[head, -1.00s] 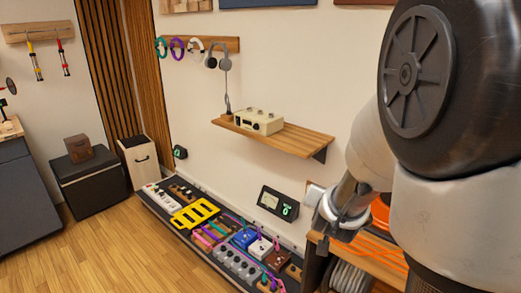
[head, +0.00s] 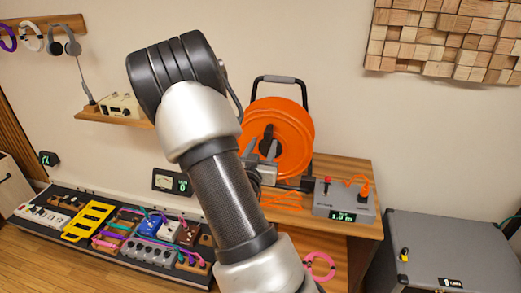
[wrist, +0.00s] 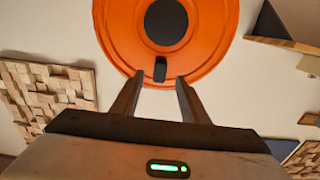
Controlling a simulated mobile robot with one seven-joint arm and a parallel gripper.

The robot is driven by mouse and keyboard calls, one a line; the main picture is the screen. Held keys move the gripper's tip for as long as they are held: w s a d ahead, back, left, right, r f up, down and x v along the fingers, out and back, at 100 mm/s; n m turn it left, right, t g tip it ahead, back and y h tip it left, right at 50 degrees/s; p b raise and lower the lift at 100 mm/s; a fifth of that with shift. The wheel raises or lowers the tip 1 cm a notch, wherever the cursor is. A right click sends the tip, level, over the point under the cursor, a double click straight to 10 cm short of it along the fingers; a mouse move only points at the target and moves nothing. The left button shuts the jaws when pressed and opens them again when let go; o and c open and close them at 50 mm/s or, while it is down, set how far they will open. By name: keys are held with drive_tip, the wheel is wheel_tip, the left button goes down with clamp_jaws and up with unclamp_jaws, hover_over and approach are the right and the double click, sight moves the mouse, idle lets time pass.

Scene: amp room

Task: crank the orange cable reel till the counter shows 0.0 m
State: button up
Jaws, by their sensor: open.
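The orange cable reel (head: 292,122) stands on a wooden bench in the head view, with a black frame and handle above it. My gripper (head: 262,149) is open in front of the reel's dark hub. In the wrist view, the orange reel (wrist: 210,45) fills the top, with a black crank knob (wrist: 160,69) below its hub. My open fingers (wrist: 160,80) point at that knob, one tip on either side of it; I cannot tell whether they touch it. The grey counter box (head: 336,198) has a green display (head: 343,217), too small to read surely.
The wooden bench (head: 345,170) carries the reel and counter box. A grey case (head: 430,260) stands to its right. A pedalboard (head: 120,255) lies at the lower left. A shelf (head: 110,118) is on the wall behind, and a pink cable coil (head: 320,267) is low down.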

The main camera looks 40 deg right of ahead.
sight(267, 138)
drive_tip(key=b+x, duration=0.1)
drive_tip(key=x, duration=0.5)
drive_tip(key=shift+f, duration=0.1)
drive_tip(key=shift+x, duration=0.85)
clamp_jaws()
idle(1.0)
